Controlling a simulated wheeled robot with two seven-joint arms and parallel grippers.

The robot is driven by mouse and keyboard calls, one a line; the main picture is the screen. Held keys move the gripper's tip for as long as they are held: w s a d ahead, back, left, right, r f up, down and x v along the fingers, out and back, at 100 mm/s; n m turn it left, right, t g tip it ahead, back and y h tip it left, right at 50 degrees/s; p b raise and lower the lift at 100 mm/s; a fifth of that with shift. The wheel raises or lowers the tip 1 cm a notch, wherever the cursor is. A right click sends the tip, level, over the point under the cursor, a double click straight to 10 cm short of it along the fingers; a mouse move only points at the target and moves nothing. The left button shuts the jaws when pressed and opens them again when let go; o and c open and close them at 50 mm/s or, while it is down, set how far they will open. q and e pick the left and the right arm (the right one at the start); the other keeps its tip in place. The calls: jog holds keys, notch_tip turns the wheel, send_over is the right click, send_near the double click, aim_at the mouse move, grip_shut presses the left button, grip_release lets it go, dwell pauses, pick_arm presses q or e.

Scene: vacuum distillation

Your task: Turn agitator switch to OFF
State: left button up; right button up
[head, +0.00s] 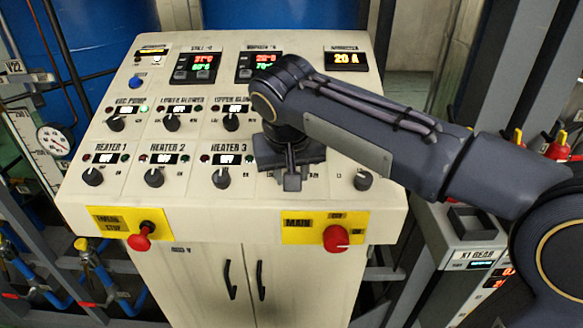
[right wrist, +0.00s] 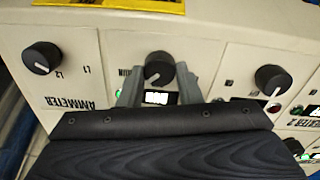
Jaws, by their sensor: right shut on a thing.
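The agitator switch is a black round knob (right wrist: 158,68) with a white pointer line, in the middle of the right wrist view. My right gripper (right wrist: 160,78) is shut on this knob, one finger on each side. A small lit display (right wrist: 157,97) shows between the fingers; its text is too small to read. A green glow shows beside the left finger. In the head view my right gripper (head: 289,180) points down at the panel's lower row, right of Heater 3, and hides the knob. My left gripper is not in view.
The Heater 3 knob (head: 221,178) is left of my gripper and the ammeter selector knob (head: 362,180) is right of it. Upper-row knobs sit behind, including one (head: 231,122) under Upper Blower.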

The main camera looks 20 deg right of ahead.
jog(key=n+p, duration=0.1)
jog(key=n, duration=0.3)
jog(key=shift+r+n+p, duration=0.1)
jog(key=shift+n+p, duration=0.2)
jog(key=shift+p, duration=0.05)
jog(key=n+p, duration=0.1)
jog(key=n, duration=0.3)
jog(key=shift+n+p, duration=0.3)
jog(key=shift+a, duration=0.1)
jog(key=o, duration=1)
jog(key=shift+s, duration=0.1)
jog(key=v, duration=0.7)
jog(key=shift+s+r, duration=0.2)
jog(key=shift+s, duration=0.05)
